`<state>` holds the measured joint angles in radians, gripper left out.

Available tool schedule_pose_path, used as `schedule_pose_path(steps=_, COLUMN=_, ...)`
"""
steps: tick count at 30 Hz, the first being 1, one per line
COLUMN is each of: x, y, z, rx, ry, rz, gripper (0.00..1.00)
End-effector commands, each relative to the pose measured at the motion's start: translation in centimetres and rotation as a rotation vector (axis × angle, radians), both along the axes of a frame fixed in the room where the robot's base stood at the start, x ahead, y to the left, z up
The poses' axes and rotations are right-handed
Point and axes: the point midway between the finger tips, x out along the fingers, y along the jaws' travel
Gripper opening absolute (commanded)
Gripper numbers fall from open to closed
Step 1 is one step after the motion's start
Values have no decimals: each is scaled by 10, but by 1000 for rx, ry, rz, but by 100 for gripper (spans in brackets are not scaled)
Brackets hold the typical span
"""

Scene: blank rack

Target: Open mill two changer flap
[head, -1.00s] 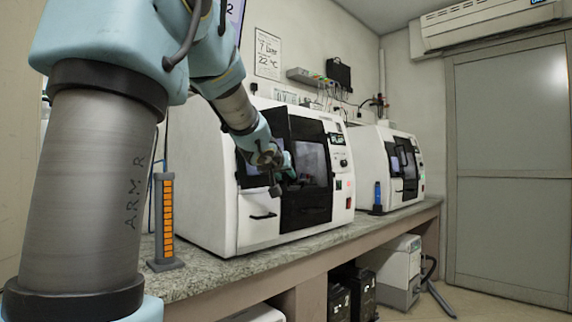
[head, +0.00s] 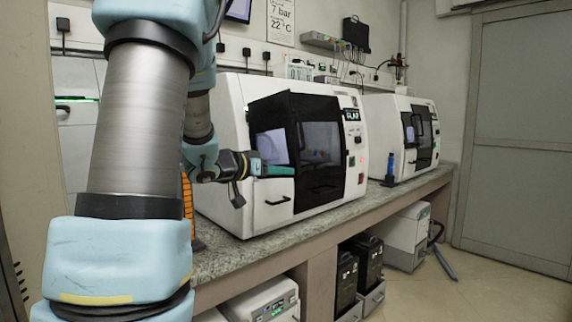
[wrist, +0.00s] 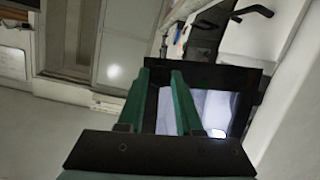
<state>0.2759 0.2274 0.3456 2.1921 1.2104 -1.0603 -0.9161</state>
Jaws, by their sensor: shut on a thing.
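The near white mill (head: 225,150) stands on the bench, with a dark front door (head: 322,150) and a small screen that seems to read "FLAP". At its left front is a dark-framed flap with a pale pane (head: 272,147), its top edge slanting. My gripper (head: 290,171) is at the lower edge of this flap, its green fingers level and pointing right. In the wrist view the two green fingers (wrist: 161,75) stand a little apart against the dark flap frame (wrist: 215,72). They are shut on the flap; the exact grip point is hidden.
A second white mill (head: 385,130) stands farther right, with a blue bottle (head: 390,168) between the two. The stone bench (head: 330,212) ends at a front edge, with black boxes (head: 368,262) below. An orange-slotted post (head: 187,205) is partly behind my arm.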

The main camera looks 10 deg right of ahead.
Motion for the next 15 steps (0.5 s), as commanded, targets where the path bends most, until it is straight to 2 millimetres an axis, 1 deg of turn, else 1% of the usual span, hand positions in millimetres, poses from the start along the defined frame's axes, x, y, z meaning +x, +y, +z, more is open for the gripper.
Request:
schedule_pose_path(steps=1, x=0, y=4, z=0, rx=-1, ry=2, rz=-6, gripper=0)
schedule_pose_path(steps=4, x=-3, y=7, z=-1, rx=-3, ry=1, rz=-27, gripper=0)
schedule_pose_path(steps=15, x=-4, y=8, z=-2, rx=-7, ry=0, rz=-41, gripper=0)
